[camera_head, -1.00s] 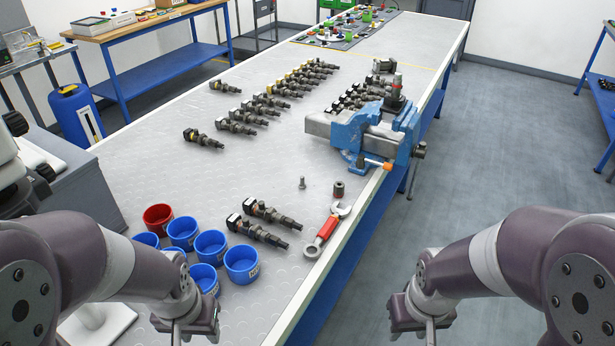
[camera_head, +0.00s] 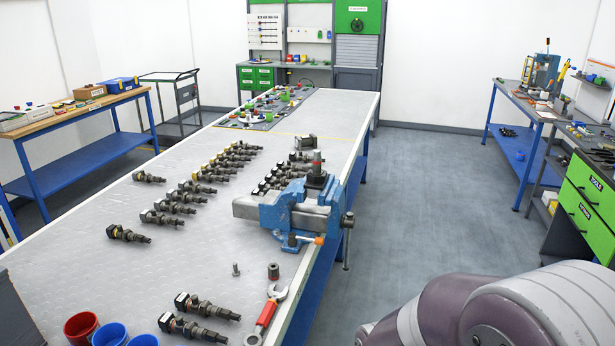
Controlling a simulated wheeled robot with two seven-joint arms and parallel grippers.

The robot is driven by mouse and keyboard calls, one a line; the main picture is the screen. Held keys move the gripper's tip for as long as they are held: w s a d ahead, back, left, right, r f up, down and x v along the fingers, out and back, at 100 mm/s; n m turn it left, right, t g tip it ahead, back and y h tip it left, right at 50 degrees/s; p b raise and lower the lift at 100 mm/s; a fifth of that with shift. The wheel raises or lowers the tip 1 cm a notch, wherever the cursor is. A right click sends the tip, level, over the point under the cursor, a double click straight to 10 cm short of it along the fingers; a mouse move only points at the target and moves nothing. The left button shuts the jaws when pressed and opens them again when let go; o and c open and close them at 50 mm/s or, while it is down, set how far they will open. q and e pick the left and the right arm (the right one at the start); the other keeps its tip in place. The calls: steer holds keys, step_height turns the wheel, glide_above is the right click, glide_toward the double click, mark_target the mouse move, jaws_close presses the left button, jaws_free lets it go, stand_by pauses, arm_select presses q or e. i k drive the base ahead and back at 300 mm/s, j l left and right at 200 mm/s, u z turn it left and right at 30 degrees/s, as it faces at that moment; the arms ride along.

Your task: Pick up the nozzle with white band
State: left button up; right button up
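I cannot make out a white band on any nozzle in the camera_head view. A small dark cylindrical piece (camera_head: 273,271) stands on the bench near the wrench, and a small bolt-like grey piece (camera_head: 236,269) stands to its left. Several dark injectors lie in rows on the bench, including a pair at the front (camera_head: 205,306) and one alone at the left (camera_head: 128,234). My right arm shows at the lower right, beside the bench, but its gripper fingers are out of the frame. My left gripper is not in view.
A blue vise (camera_head: 290,212) sits at the bench's right edge, with a dark red-topped part (camera_head: 316,165) behind it. A red-handled wrench (camera_head: 266,314) lies in front. Red (camera_head: 81,328) and blue (camera_head: 109,335) cups are at the lower left.

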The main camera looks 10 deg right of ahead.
mark_target(316, 167)
steer(key=i+l, duration=0.1)
steer(key=l, duration=0.3)
steer(key=i+z, duration=0.4)
steer(key=i, duration=0.85)
steer(key=l+u, duration=0.15)
